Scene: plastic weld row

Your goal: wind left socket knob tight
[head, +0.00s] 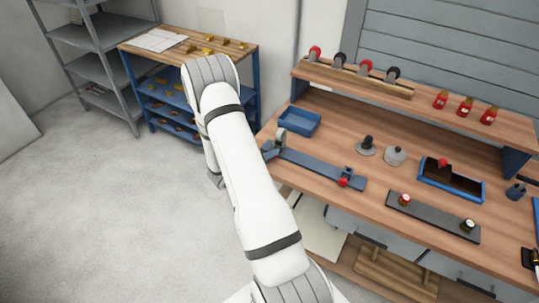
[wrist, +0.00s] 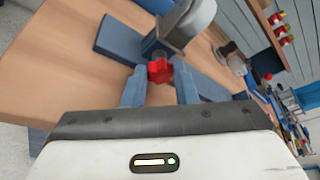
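A red lobed knob (wrist: 160,72) is in the wrist view, below a grey rounded socket part (wrist: 188,22) on a blue bar (wrist: 122,38). My gripper (wrist: 159,68) has its two blue-grey fingers on either side of this knob, close to it. I cannot tell whether they press on it. In the head view the long blue bar (head: 315,166) lies on the bench, with the grey left socket (head: 281,137) at its left end. A second red knob (head: 343,182) is at its right end. My arm hides the gripper and left knob there.
A blue tray (head: 300,121) is just behind the bar. A dark fixture plate (head: 433,217) and a blue bin (head: 451,181) are farther right. Red bottles (head: 465,106) stand on the raised shelf. A blue-framed rack (head: 190,95) is behind my arm.

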